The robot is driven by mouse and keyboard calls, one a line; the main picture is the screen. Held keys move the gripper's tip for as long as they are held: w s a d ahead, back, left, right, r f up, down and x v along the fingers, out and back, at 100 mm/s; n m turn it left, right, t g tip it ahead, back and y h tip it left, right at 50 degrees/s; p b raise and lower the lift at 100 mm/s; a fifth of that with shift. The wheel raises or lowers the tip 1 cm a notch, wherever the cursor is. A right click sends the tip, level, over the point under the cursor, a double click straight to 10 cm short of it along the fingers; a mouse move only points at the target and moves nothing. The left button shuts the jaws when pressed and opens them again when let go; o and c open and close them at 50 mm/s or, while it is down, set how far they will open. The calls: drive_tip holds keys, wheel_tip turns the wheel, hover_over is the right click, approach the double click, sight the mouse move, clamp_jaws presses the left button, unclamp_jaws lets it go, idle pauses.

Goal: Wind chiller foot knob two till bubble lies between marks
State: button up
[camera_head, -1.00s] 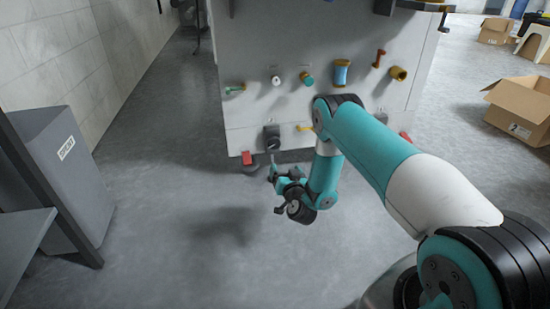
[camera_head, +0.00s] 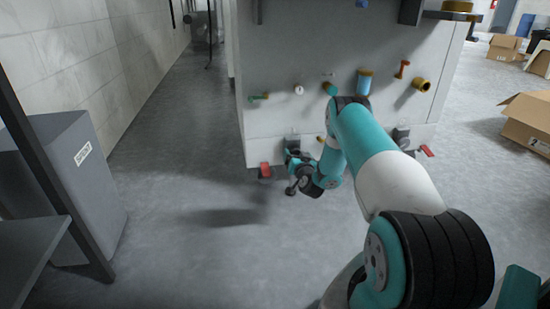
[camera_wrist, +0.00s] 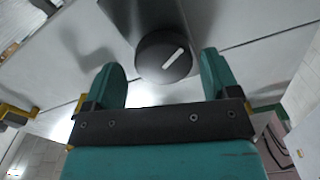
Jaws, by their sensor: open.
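A round black knob (camera_wrist: 165,55) with a white pointer line shows in the wrist view, on a dark mount on the pale panel. My gripper (camera_wrist: 157,70) is open, its two teal fingers on either side of the knob's near edge; I cannot tell whether they touch it. In the head view my gripper (camera_head: 292,160) is low at the left of the grey machine front (camera_head: 300,115) and hides most of the knob there. Another dark knob (camera_head: 402,136) is at the lower right. Which knob is number two, and any bubble or marks, I cannot make out.
Red pieces (camera_head: 265,170) and (camera_head: 427,151) stick out at the machine's lower corners. Several fittings, including a blue cylinder (camera_head: 364,82) and a brass ring (camera_head: 422,85), sit above. A grey bin (camera_head: 75,185) stands left; open floor lies between.

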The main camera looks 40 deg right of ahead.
drive_tip(key=shift+w+d, duration=0.1)
drive_tip(key=shift+w, duration=0.2)
